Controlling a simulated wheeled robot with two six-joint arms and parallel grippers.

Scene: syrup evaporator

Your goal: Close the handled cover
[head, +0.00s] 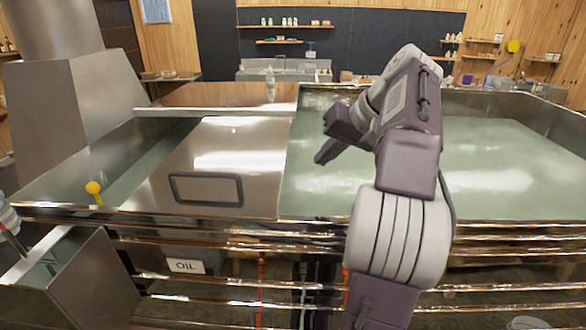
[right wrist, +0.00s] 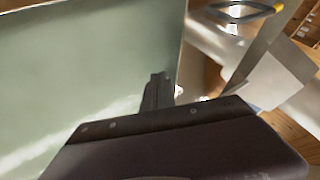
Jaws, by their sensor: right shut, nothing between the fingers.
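The handled cover (head: 245,140) is a shiny metal sheet in the left half of the head view. It appears to lie flat over part of the evaporator pan, with its dark rectangular handle (head: 207,189) near the front edge. My right gripper (head: 322,157) is to the right of the cover, over the open greenish pan, apart from the handle. Its fingers are shut and empty; they also show in the right wrist view (right wrist: 157,91) against the pale green surface. I do not see my left gripper.
Open pan sections with greenish liquid (head: 500,150) lie right of the cover. A yellow-topped piece (head: 94,187) stands at the left front rim. A metal box (head: 65,270) and an OIL label (head: 185,266) are lower left. A metal hood (head: 60,105) rises behind left.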

